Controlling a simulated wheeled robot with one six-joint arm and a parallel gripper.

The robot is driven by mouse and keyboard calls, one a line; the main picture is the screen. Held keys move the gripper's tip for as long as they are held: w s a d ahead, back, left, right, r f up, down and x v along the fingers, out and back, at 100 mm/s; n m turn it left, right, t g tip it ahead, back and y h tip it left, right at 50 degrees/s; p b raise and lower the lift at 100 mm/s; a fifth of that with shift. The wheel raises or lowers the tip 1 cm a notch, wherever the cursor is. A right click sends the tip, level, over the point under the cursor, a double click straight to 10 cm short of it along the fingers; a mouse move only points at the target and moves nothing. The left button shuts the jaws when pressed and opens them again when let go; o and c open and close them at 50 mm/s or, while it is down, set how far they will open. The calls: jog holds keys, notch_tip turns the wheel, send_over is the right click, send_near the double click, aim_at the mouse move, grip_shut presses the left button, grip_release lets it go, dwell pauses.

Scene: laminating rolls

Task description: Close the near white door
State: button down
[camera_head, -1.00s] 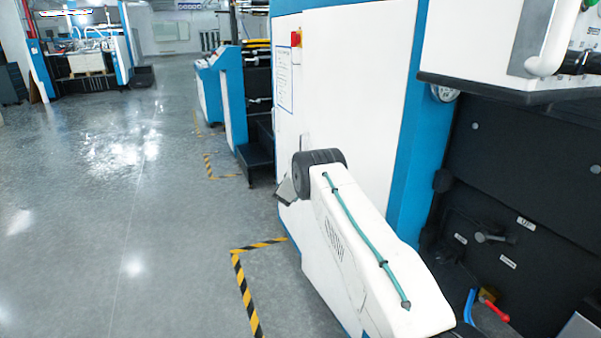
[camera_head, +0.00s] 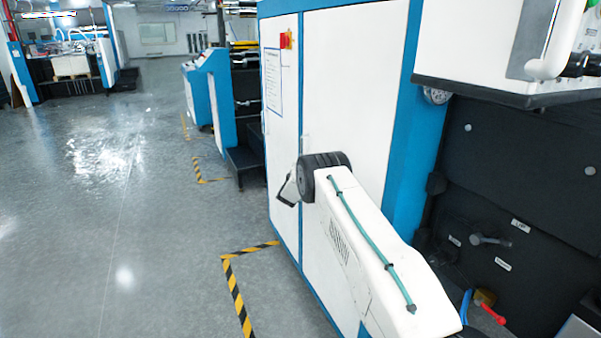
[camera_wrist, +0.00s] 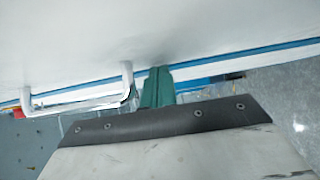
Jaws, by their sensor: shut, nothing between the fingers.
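The near white door (camera_head: 358,85) is the tall white panel with blue edging on the machine's side, right of a thin vertical seam. It looks flush or nearly flush with the white panel left of it; any small gap is too fine to tell. In the wrist view, a broad white surface (camera_wrist: 190,30) fills the top, with a silvery bar handle (camera_wrist: 82,104) and blue strips below it. My gripper (camera_wrist: 157,76) is shut and empty, its green fingertips at or very near the white surface, right of the handle. Contact cannot be told.
A red button (camera_head: 287,40) and a notice sheet (camera_head: 272,80) are on the left panel. A white cabinet (camera_head: 480,50) overhangs a dark recess (camera_head: 520,170) at right. Black steps (camera_head: 245,165) stand beyond. Grey floor (camera_head: 120,210) with striped tape (camera_head: 236,295) is open at left.

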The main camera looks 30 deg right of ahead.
jog(key=s+a, duration=0.5)
jog(key=a, duration=0.6)
jog(key=shift+s+a, duration=0.35)
jog(key=shift+a, duration=0.05)
